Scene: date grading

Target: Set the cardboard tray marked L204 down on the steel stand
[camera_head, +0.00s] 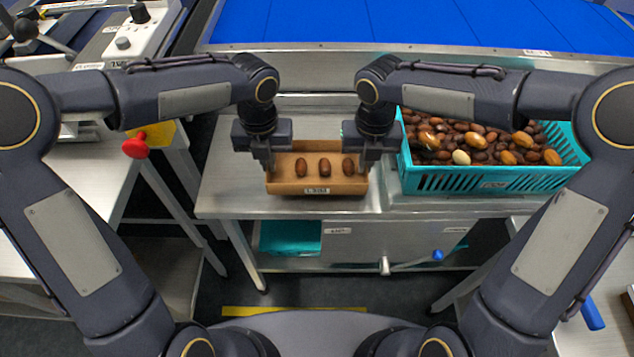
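The cardboard tray (317,188) is a shallow brown box with three dates in a row and a small white label on its front wall; the print is too small to read surely. It is level, at the steel stand (235,199); I cannot tell whether its bottom touches the top. My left gripper (267,165) points down at the tray's left end wall, its fingers close together and seemingly shut on it. My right gripper (366,166) does the same at the right end wall. The fingertips are partly hidden.
A teal crate (490,180) full of dates stands right of the tray, close to my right gripper. A blue conveyor belt (420,22) runs behind. A bench with a red knob (135,147) is at left. A blue-tipped lever (437,255) sits below the stand.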

